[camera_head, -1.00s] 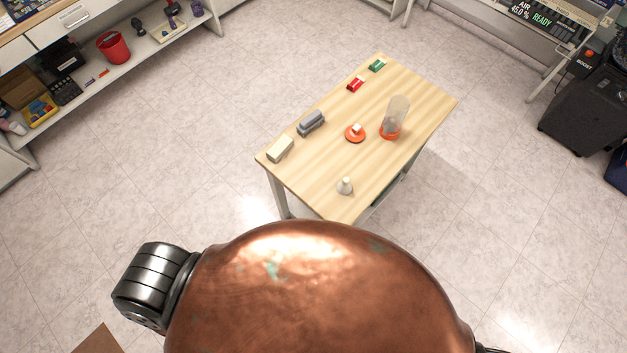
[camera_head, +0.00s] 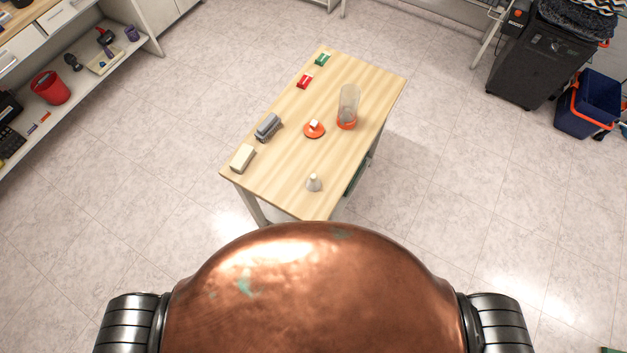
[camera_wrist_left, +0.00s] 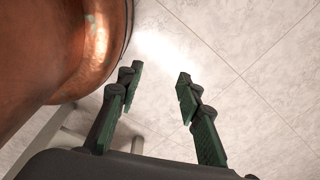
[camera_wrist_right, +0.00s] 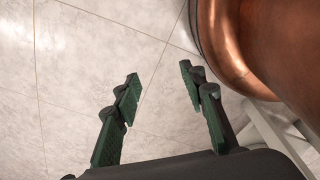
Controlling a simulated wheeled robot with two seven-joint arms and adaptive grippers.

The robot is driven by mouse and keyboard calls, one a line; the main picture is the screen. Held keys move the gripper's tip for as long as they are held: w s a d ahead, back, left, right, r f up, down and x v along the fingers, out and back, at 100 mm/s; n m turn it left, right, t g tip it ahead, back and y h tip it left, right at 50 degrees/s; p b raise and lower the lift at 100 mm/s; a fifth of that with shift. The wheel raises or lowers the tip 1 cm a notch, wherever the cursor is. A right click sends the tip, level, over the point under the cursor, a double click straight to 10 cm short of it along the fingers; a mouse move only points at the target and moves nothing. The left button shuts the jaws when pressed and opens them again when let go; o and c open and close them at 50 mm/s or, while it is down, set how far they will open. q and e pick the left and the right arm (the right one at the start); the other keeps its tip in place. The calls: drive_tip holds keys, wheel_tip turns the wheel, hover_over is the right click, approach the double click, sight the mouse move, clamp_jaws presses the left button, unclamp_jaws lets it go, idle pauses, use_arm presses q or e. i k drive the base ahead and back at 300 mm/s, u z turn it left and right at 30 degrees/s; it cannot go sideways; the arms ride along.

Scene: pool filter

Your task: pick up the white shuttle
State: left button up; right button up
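My left gripper (camera_wrist_left: 158,78) shows only in the left wrist view, open and empty above bare floor. My right gripper (camera_wrist_right: 160,75) shows only in the right wrist view, also open and empty above the floor. Both are away from the white thing, which neither wrist view shows.
The table also bears a clear cylinder with orange base (camera_head: 348,107), an orange disc with a white top (camera_head: 314,129), a grey item (camera_head: 268,127), a cream block (camera_head: 243,158), and red (camera_head: 305,81) and green (camera_head: 322,59) boxes.

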sight(312, 183)
drive_tip(key=k, duration=0.5)
drive_tip(key=u, duration=1.8)
drive_tip(key=i, duration=1.1)
drive_tip(key=z, duration=2.8)
